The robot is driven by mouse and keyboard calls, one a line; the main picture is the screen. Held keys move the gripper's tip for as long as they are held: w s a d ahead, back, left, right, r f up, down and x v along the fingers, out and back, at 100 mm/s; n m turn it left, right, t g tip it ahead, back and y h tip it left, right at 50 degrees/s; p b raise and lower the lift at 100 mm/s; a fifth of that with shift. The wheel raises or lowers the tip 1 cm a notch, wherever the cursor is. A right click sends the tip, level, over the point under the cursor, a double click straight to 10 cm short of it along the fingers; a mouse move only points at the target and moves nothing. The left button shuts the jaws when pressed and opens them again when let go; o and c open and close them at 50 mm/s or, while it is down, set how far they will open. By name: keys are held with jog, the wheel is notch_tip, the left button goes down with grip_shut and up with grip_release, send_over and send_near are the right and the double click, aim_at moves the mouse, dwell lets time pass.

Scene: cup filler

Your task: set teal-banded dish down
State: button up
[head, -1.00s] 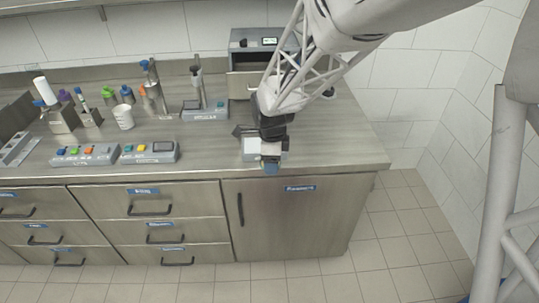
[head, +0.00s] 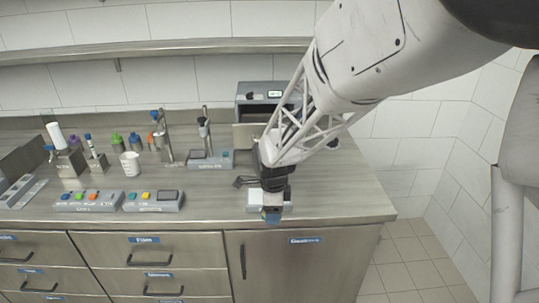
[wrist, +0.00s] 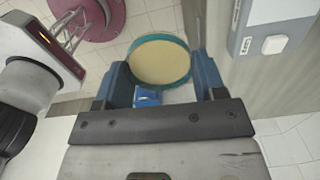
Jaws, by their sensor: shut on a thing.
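The teal-banded dish (wrist: 160,60) is round, with a teal rim and a cream-coloured inside. In the wrist view it sits between the blue fingers of my gripper (wrist: 164,82), which is shut on it. In the head view my gripper (head: 272,213) is at the counter's front edge, right of the middle, just in front of a small pale device (head: 254,201). The dish is mostly hidden there. I cannot tell its height above the counter.
The counter (head: 215,205) is clear left of my gripper. Button panels (head: 90,200), a white cup (head: 130,163), stands and coloured-cap bottles (head: 117,142) are further left. A grey box device (head: 262,98) stands behind my arm.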

jog(key=w+a+r+n, duration=0.4)
jog(key=a+n, duration=0.3)
jog(key=a, duration=0.5)
jog(key=w+a+r+n, duration=0.45)
jog(key=a+n, duration=0.25)
jog(key=a, duration=0.4)
jog(key=w+a+r+n, duration=0.45)
jog(key=a+n, duration=0.35)
jog(key=a, duration=0.4)
jog(key=w+d+r+m, duration=0.3)
jog(key=w+d+m, duration=0.2)
jog(key=w+d, duration=0.15)
jog(key=w+d+r+m, duration=0.2)
jog(key=w+d+m, duration=0.35)
jog(key=w, duration=0.25)
jog(key=w+d+r+m, duration=0.1)
jog(key=w+d+m, duration=0.2)
jog(key=d, duration=0.4)
jog(key=w+d+r+m, duration=0.2)
jog(key=w+d+m, duration=0.2)
jog(key=d, duration=0.4)
jog(key=w+d+r+m, duration=0.2)
jog(key=w+d+m, duration=0.2)
jog(key=d+m, duration=0.2)
jog(key=shift+d, duration=1.1)
jog(key=shift+f, duration=0.15)
